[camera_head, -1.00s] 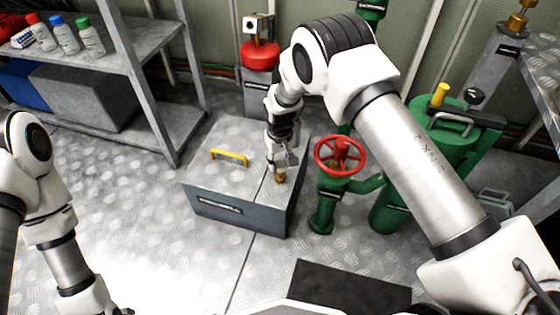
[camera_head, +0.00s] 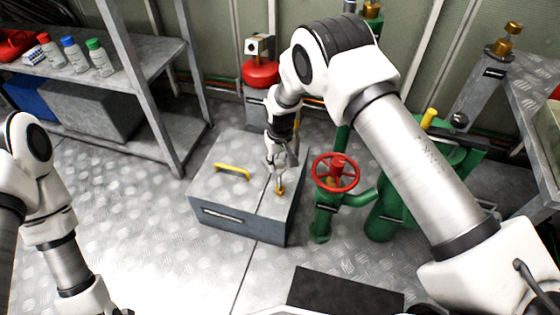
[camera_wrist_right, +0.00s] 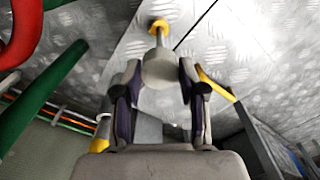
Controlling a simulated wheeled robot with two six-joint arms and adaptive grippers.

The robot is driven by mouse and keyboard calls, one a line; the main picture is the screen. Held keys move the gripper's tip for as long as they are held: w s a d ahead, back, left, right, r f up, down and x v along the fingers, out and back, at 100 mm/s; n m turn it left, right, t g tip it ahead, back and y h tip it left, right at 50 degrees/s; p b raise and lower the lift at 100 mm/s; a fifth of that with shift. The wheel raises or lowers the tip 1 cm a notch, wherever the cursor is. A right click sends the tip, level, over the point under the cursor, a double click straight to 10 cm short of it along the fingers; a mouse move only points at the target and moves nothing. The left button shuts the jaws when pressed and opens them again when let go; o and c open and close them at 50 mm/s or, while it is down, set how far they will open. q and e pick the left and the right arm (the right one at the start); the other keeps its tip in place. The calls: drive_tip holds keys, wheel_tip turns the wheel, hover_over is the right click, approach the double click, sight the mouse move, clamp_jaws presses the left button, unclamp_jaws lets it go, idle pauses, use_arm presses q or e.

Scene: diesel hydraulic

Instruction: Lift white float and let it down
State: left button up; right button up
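The white float (camera_wrist_right: 163,68) sits between the two fingers of my right gripper (camera_wrist_right: 160,90) in the right wrist view. A thin stem runs from it to a brass ring (camera_wrist_right: 158,26) on the metal box lid. In the head view my right gripper (camera_head: 281,160) is above the grey box (camera_head: 225,220), with the stem showing between the fingers and the brass fitting (camera_head: 280,190). The fingers appear closed on the float, which is mostly hidden by them in the head view.
A yellow handle (camera_head: 232,171) is on the box lid. A red handwheel (camera_head: 336,172) on green pipework stands close right of the gripper. A red float-like part (camera_head: 261,73) is behind. A shelf (camera_head: 150,65) with bottles stands left. Floor before the box is clear.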

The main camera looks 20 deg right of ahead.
drive_tip(key=o, duration=0.3)
wheel_tip(320, 180, up, 12)
idle(0.3)
idle(0.4)
